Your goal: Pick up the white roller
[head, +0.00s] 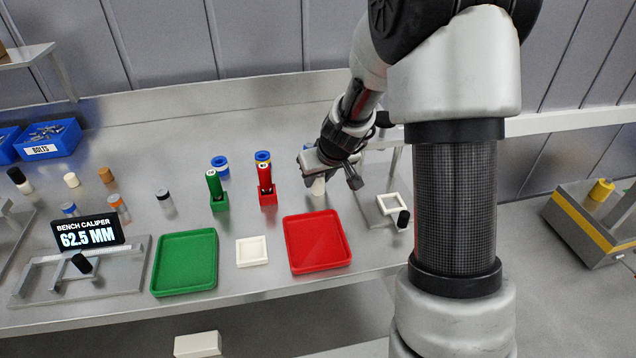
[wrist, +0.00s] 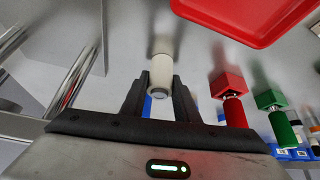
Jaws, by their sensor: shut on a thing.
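The white roller (wrist: 161,72) is between the two fingers of my gripper (wrist: 160,98) in the wrist view, with a finger against each side. Its grey end faces the wrist camera. In the head view the white roller (head: 318,187) shows just below my gripper (head: 330,176), partly hidden by the fingers. My gripper is shut on it, behind the red tray. I cannot tell whether the roller touches the bench.
Red (head: 266,187) and green (head: 214,190) handled tools stand left of my gripper. A metal fixture with a white frame (head: 389,204) is at right.

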